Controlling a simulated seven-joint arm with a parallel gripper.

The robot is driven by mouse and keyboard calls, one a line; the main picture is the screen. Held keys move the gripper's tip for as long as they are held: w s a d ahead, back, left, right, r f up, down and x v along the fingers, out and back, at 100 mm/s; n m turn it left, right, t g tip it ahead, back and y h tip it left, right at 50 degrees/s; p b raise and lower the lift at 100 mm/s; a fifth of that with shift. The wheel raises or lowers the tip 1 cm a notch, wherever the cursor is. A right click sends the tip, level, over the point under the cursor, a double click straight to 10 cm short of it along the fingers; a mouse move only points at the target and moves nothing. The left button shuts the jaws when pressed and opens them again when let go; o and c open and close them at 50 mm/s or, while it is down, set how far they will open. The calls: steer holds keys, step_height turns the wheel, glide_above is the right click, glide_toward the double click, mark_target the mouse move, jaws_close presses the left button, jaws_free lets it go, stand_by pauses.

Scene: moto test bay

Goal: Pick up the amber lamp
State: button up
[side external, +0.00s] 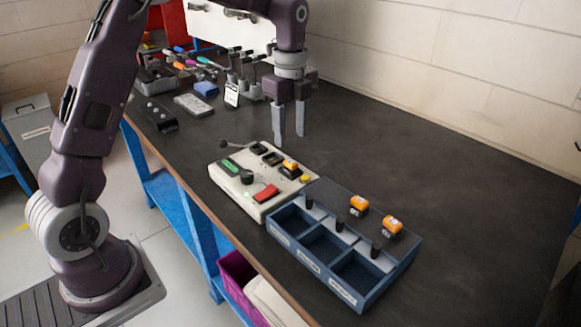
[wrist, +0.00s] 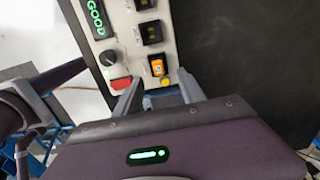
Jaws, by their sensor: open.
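My gripper (side external: 289,132) hangs open and empty, fingers down, above the table behind the light-grey control panel (side external: 226,184). On the panel are a small orange block (side external: 290,165) in the socket row and a round yellow cap (side external: 304,178); I cannot tell which is the amber lamp. In the wrist view, the orange block (wrist: 157,67) and yellow cap (wrist: 165,83) lie between the lines of my open fingers (wrist: 157,88), which do not touch them. Two more orange-topped blocks, a left one (side external: 359,205) and a right one (side external: 392,225), stand on the blue tray's back section.
The blue tray (side external: 292,246) has three open compartments and dark posts. The panel carries a red button (side external: 265,193), a dark knob (side external: 246,177) and a green "GOOD" display (wrist: 96,18). Tools and boxes crowd the table's far left end. The right side is clear.

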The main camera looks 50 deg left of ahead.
mark_target(292, 162)
steer(key=f, duration=0.7)
steer(key=shift+s+d+f, duration=0.2)
steer(key=shift+d, duration=0.15)
jaws_close()
